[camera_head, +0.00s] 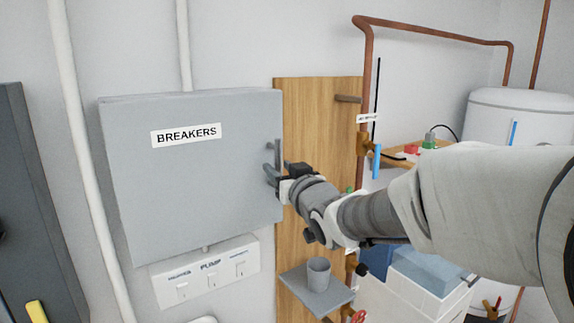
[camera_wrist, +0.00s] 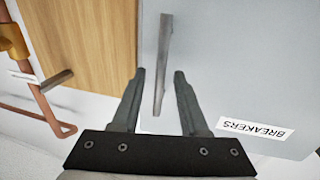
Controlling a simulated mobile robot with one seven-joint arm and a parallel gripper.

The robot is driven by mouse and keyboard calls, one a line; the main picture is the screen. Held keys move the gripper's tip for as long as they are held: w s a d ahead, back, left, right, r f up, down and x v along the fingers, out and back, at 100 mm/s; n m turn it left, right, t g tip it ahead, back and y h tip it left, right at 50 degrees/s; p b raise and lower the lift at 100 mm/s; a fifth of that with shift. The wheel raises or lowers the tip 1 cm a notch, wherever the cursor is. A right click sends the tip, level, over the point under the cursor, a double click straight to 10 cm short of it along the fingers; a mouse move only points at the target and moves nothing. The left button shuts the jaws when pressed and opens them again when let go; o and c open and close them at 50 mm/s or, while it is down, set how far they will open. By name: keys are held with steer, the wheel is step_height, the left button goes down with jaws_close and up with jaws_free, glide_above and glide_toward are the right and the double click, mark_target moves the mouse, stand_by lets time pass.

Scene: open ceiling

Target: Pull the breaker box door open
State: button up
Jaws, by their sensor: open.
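The grey breaker box door (camera_head: 190,185) carries a white "BREAKERS" label (camera_head: 186,136) and looks shut. Its grey bar handle (camera_head: 278,157) stands upright near the door's right edge. My gripper (camera_head: 271,172) is at the lower part of the handle, with my arm reaching in from the right. In the wrist view, my gripper (camera_wrist: 160,76) is open, with one finger on each side of the handle (camera_wrist: 163,62). Neither finger clearly touches the handle. The label (camera_wrist: 252,129) appears upside down there.
A wooden board (camera_head: 310,125) with a peg (camera_head: 348,99) is right of the box. Copper pipes (camera_head: 366,80) and a white tank (camera_head: 520,115) stand further right. A switch panel (camera_head: 207,272) is below the box. A small shelf (camera_head: 317,297) holds a grey cup (camera_head: 318,274).

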steer(key=shift+x, duration=0.85)
steer(key=shift+s, duration=0.1)
jaws_close()
stand_by(0.8)
